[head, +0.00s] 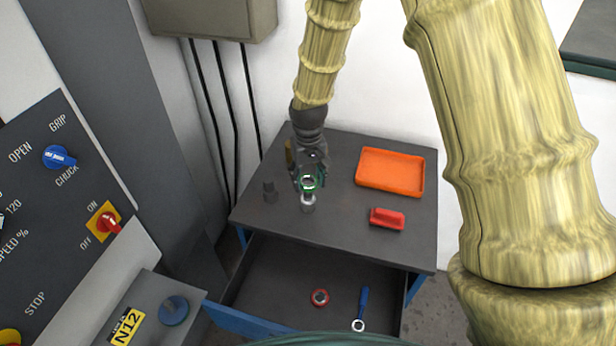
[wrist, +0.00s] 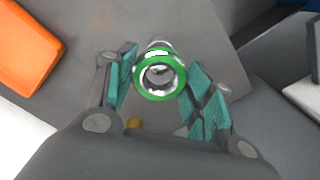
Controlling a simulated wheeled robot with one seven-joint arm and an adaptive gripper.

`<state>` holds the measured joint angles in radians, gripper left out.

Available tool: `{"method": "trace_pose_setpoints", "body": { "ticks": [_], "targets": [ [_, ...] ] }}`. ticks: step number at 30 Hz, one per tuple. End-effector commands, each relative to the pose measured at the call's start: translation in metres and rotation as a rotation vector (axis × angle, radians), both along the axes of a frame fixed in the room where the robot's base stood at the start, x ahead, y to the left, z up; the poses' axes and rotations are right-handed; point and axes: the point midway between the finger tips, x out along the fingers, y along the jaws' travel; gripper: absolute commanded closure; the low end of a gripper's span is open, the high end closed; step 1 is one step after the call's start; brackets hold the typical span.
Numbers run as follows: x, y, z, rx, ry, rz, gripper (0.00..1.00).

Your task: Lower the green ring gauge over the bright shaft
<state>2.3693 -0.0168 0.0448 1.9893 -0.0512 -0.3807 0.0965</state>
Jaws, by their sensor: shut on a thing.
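The green ring gauge (head: 321,183) is held by my gripper (head: 311,180), whose fingers point down over the table. In the wrist view the green ring (wrist: 138,80) sits between the teal finger pads of my gripper (wrist: 163,82). The bright shaft (head: 308,204) stands upright on the table, just below the ring in the head view. In the wrist view shiny metal of the shaft (wrist: 160,43) shows past the ring's upper edge, and bright metal shows within the ring. I cannot tell whether the shaft's tip is inside the bore.
An orange tray (head: 390,172) and a red block (head: 387,219) lie to the right on the table (head: 345,238).

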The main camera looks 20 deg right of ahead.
Motion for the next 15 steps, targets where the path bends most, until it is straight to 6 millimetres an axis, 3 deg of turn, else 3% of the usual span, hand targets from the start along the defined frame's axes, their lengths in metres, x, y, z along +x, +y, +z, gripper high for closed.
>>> {"method": "trace_pose_setpoints", "body": {
  "ticks": [15],
  "targets": [
    [0.001,0.0,-0.024,0.0,0.0,0.0,0.82]
  ]
}}
